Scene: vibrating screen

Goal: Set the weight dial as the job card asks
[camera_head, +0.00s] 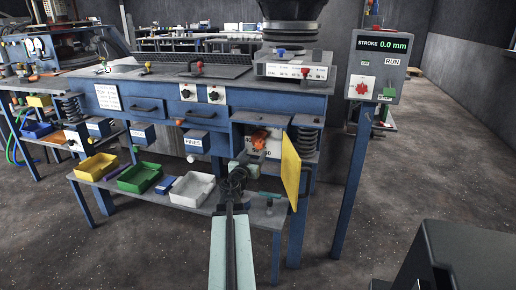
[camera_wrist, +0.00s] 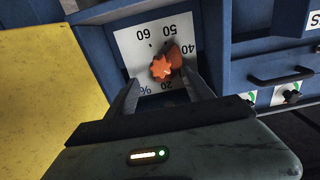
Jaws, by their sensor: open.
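The weight dial's orange star-shaped knob (camera_wrist: 162,69) sits on a white scale plate (camera_wrist: 128,42) in the wrist view, with upside-down numbers 20, 40, 50 and 60. A darker orange part juts up and right from the knob, toward the space near 40 and 50; I cannot tell the exact setting. The knob also shows in the head view (camera_head: 259,137), inside an open compartment. My gripper (camera_wrist: 160,78) is open, its fingers on either side of the knob's lower part; contact is unclear. In the head view my gripper (camera_head: 248,164) partly hides the plate. The job card (camera_head: 108,97) hangs at left, its text too small to read.
A yellow door (camera_head: 291,170) stands open just right of the dial compartment and close to my arm. Green (camera_head: 139,178) and white (camera_head: 192,189) bins stand on the lower shelf. A control post (camera_head: 375,68) stands at right, showing stroke 0.0 mm.

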